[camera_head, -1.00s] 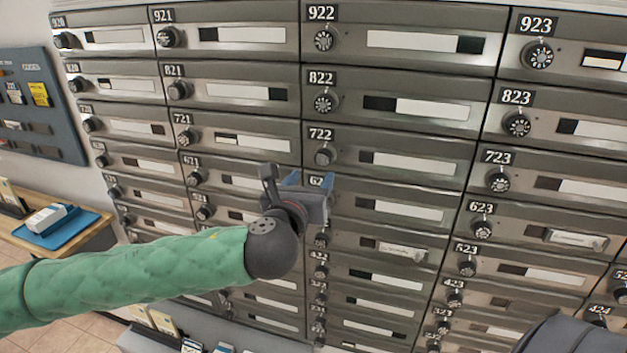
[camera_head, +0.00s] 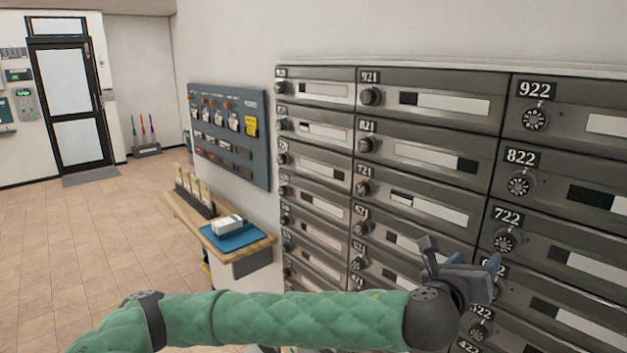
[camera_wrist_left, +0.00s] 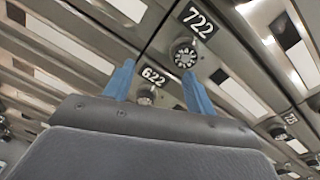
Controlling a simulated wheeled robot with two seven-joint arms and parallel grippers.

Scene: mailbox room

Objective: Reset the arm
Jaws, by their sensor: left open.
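My left arm (camera_head: 290,318) in its green sleeve reaches in from the lower left of the head view. My left gripper (camera_head: 478,268) is open, with nothing seen between its fingers, in front of the mailbox wall (camera_head: 436,140) below the box marked 722. In the left wrist view the two blue fingers (camera_wrist_left: 158,88) stand apart, with the dial of box 622 (camera_wrist_left: 146,97) showing between them and the dial of box 722 (camera_wrist_left: 185,55) above the right finger. I cannot tell whether they touch the wall. My right gripper is not in view.
A dark blue board (camera_head: 229,132) hangs on the wall left of the mailboxes. Below it a wooden shelf (camera_head: 262,247) holds a blue tray (camera_head: 230,241) with a white box. A glazed door (camera_head: 78,105) stands at the far left. The tiled floor (camera_head: 80,240) before it is clear.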

